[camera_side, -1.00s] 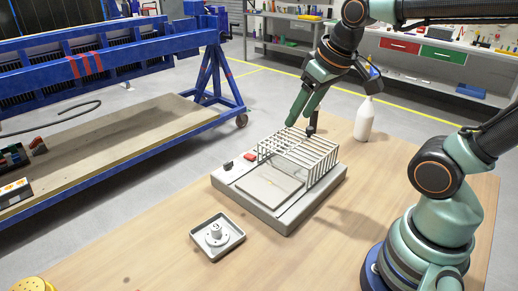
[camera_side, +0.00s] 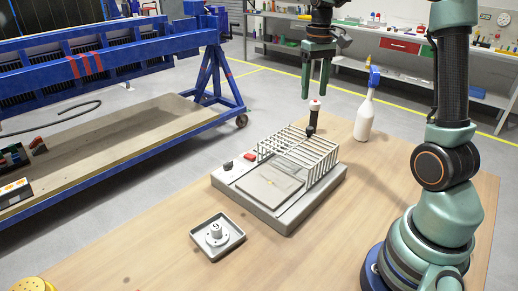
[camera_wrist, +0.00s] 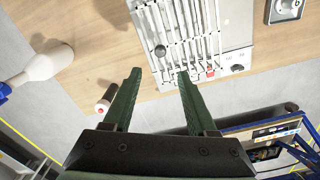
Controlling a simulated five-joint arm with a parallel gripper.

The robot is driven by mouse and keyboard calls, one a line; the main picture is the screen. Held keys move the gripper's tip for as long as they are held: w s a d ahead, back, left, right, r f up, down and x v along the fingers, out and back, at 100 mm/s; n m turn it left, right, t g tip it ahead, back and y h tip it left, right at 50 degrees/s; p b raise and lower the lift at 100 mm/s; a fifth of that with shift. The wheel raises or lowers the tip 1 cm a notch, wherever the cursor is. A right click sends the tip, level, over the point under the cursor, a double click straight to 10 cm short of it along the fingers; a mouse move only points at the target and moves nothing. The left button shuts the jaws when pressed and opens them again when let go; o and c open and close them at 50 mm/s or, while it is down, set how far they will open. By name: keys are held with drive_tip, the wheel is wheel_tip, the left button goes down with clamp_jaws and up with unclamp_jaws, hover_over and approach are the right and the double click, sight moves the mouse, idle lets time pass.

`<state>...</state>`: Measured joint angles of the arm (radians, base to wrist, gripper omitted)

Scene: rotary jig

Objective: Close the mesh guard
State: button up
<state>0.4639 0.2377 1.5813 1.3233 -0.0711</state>
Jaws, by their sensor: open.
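The mesh guard (camera_side: 311,150) is a cage of pale bars over the back half of a grey jig box (camera_side: 285,215). It leaves a square plate (camera_side: 270,185) at the front uncovered. A small black knob (camera_side: 308,133) sits at the guard's back edge. In the wrist view the guard (camera_wrist: 190,30) shows as rows of bars, with the round black knob (camera_wrist: 160,51) on it. My gripper (camera_side: 315,85) is open, empty and above and behind the guard, apart from it. Its fingers also show in the wrist view (camera_wrist: 160,75).
A dark post with a pale, red-marked top (camera_side: 314,110) stands behind the guard, below my fingers. A white spray bottle (camera_side: 364,118) stands to the right. A square tray (camera_side: 217,238) with a round part lies at the front left.

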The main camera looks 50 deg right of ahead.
sight(310, 128)
wheel_tip(310, 128, down, 11)
drive_tip(key=shift+r, duration=0.1)
idle(0.3)
clamp_jaws()
drive_tip(key=shift+r, duration=0.1)
idle(1.3)
